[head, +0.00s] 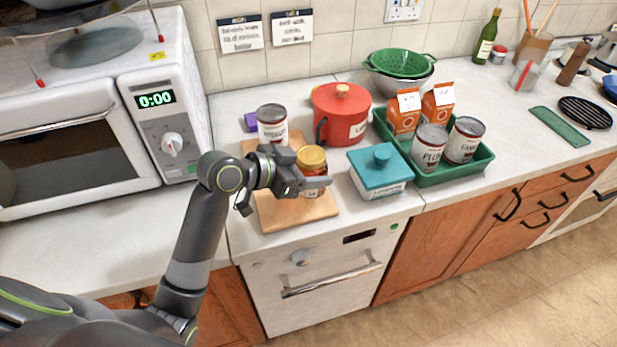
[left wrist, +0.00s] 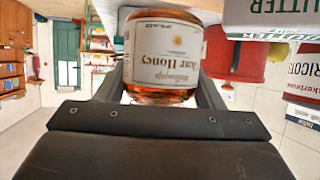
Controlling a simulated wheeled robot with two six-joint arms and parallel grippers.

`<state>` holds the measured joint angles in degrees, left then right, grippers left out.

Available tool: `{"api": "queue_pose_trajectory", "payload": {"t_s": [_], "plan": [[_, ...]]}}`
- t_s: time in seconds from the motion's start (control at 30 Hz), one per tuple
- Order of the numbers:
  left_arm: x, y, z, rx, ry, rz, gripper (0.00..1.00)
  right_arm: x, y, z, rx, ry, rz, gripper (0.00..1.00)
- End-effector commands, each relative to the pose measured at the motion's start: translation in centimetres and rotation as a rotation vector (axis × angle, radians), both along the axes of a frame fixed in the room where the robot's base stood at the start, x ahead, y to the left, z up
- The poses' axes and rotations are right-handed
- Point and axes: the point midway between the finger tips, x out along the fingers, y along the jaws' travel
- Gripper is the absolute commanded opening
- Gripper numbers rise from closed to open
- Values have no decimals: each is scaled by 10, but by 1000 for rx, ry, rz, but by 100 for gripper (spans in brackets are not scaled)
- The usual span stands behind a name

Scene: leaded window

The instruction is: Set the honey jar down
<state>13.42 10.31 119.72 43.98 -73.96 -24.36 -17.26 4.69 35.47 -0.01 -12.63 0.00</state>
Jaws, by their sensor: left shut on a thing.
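The honey jar (head: 312,157), amber with a gold lid, is upright over the wooden board (head: 268,216) on the counter. My left gripper (head: 307,186) is shut on it, with a finger across its front in the head view. In the left wrist view the honey jar (left wrist: 165,60) sits between both fingers, its white label upside down because that view is inverted. The jar's base is partly hidden, so I cannot tell whether it touches the board. My right gripper is not in view.
A tin (head: 272,123) stands behind the jar. A red pot (head: 340,112) and a teal butter dish (head: 381,172) are close on the right. A green tray (head: 463,176) holds tins and cartons. The microwave (head: 165,100) is left. The board's front part is bare.

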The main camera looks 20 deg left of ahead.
Motion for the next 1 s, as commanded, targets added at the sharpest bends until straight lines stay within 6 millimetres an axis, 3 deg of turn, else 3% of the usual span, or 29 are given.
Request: {"api": "queue_pose_trajectory", "payload": {"t_s": [0.23,0.63,0.67,0.8,1.0], "plan": [[0,0,-30,-3,1,1,21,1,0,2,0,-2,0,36],[0,0,-35,-2,-1,1,21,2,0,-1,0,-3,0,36],[0,0,-36,0,2,2,65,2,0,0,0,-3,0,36],[0,0,-35,0,2,2,83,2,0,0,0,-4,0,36],[0,0,-35,0,2,2,83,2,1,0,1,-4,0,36]]}}
